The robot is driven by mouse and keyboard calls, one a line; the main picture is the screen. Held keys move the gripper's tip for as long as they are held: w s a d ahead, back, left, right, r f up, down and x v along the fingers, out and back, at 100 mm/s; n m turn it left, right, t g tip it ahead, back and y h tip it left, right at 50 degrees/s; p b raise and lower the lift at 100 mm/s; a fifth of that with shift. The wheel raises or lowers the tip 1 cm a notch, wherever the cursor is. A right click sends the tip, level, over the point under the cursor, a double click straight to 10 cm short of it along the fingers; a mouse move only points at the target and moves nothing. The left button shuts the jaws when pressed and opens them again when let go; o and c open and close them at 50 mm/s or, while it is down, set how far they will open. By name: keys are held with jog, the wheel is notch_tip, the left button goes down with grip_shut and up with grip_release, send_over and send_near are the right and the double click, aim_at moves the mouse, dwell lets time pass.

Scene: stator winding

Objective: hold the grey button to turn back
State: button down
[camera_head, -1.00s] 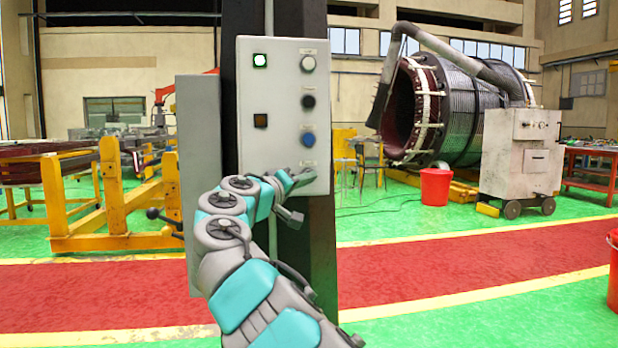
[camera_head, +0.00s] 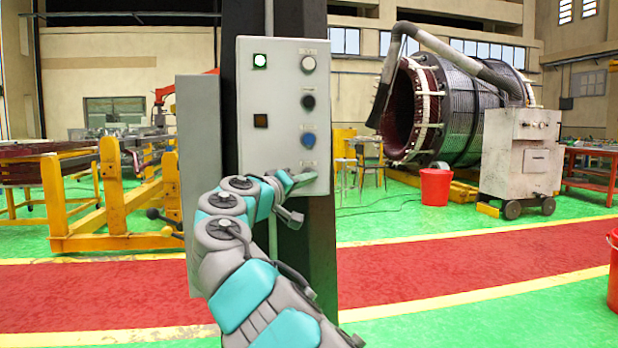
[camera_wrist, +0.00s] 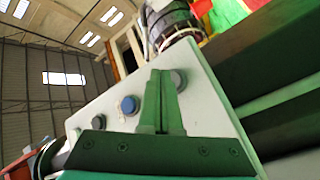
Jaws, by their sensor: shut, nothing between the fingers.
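A light grey control panel (camera_head: 272,155) is fixed to a dark column. Its right column of round buttons has a whitish one (camera_head: 308,64) on top, then a black one (camera_head: 308,102) and a blue one (camera_head: 308,140). A grey button (camera_wrist: 178,80) shows in the wrist view at the end of the row, beyond the blue one (camera_wrist: 130,105). In the head view my gripper hides it. My gripper (camera_head: 304,177) is shut and empty at the panel's lower right. In the wrist view its fingertips (camera_wrist: 160,74) overlap the grey button's edge; I cannot tell if they touch it.
Yellow stands (camera_head: 110,200) are at left. A red bucket (camera_head: 435,187) and a grey wheeled cabinet (camera_head: 520,160) are at right, by a large wound stator (camera_head: 450,105).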

jog(key=shift+w, duration=0.1)
jog(key=shift+w+a+p, duration=0.1)
jog(key=shift+w+p, duration=0.2)
jog(key=shift+p, duration=0.2)
jog(key=shift+w+a, duration=0.15)
jog(key=shift+w, duration=0.2)
dwell(5.0)
jog(key=shift+s, duration=0.1)
jog(key=shift+s+d+b, duration=0.25)
jog(key=shift+s+b, duration=0.4)
jog(key=shift+b, duration=0.3)
jog(key=shift+s, duration=0.1)
